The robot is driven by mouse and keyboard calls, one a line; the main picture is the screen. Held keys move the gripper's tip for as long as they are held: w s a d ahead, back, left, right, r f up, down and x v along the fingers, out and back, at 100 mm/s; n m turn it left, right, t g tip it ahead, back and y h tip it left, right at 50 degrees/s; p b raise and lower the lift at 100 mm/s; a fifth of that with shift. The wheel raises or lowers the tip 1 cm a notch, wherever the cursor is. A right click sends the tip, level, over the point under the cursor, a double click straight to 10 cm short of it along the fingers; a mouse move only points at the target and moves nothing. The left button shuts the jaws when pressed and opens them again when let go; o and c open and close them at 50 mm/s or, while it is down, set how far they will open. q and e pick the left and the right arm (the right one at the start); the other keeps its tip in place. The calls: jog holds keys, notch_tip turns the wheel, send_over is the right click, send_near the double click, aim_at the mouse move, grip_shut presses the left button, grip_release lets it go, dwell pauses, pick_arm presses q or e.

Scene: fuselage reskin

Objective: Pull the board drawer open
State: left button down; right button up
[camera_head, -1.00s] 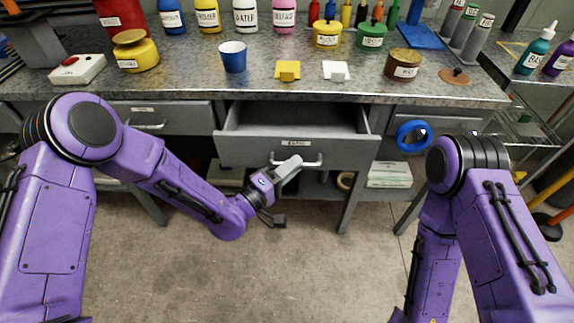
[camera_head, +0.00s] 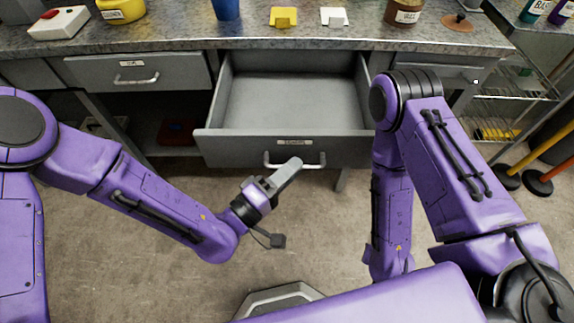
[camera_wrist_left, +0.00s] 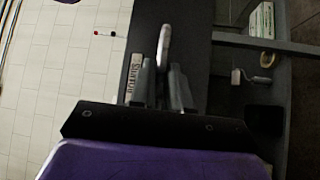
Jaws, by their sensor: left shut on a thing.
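The board drawer (camera_head: 290,148) is the middle drawer under the workbench. It stands well out from the bench and its grey inside looks empty. Its light handle (camera_head: 312,163) runs across the front below a small label. My left gripper (camera_head: 292,166) is shut on the handle near its left end. The left wrist view shows the handle (camera_wrist_left: 164,45) between the two fingers (camera_wrist_left: 162,85), with the dark drawer front behind. My right arm (camera_head: 400,180) is at the right, but its gripper is not in view.
A shut drawer (camera_head: 135,72) is left of the open one. The bench top (camera_head: 270,38) carries a blue cup (camera_head: 227,8), a yellow block (camera_head: 284,17) and a white block (camera_head: 334,17). A wire shelf (camera_head: 515,85) stands at the right. Floor is clear before the drawer.

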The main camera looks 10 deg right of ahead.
pick_arm(q)
jog(key=c, duration=1.2)
grip_release()
jog(key=shift+o, duration=0.2)
jog(key=b+v, duration=0.1)
jog(key=v, duration=0.9)
jog(key=shift+a+b, duration=0.25)
jog(key=shift+b, duration=0.1)
jog(key=shift+f, duration=0.1)
